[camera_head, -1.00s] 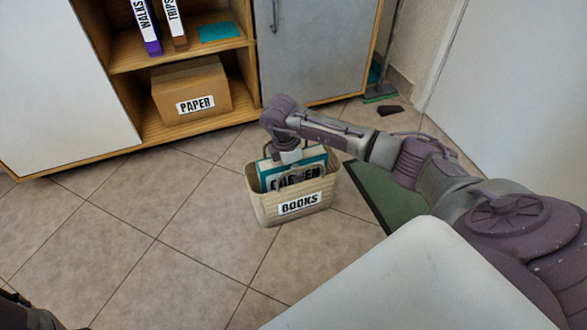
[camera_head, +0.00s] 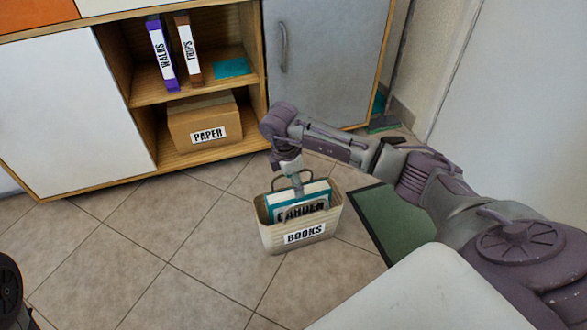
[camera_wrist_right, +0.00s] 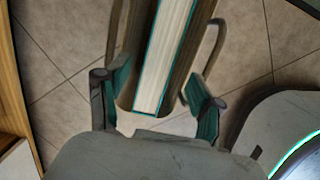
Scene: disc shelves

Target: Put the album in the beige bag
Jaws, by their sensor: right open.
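The album (camera_head: 300,207), teal with white pages and a label reading GARDEN, stands upright in the beige bag (camera_head: 268,236), which is labelled BOOKS. Its upper part shows above the bag's front rim, and its lower part is hidden inside. My right gripper (camera_head: 297,184) is just above the album's top edge, between the bag's handles. In the right wrist view the album (camera_wrist_right: 165,60) is seen edge-on, with the open fingers (camera_wrist_right: 155,98) spread either side of it and gaps between. My left gripper is not in view.
The bag stands on the tiled floor, with a green mat (camera_head: 385,222) to its right. A cabinet behind holds a PAPER box (camera_head: 205,118) and two binders (camera_head: 175,52) labelled WALKS and TRIPS. The floor left of the bag is clear.

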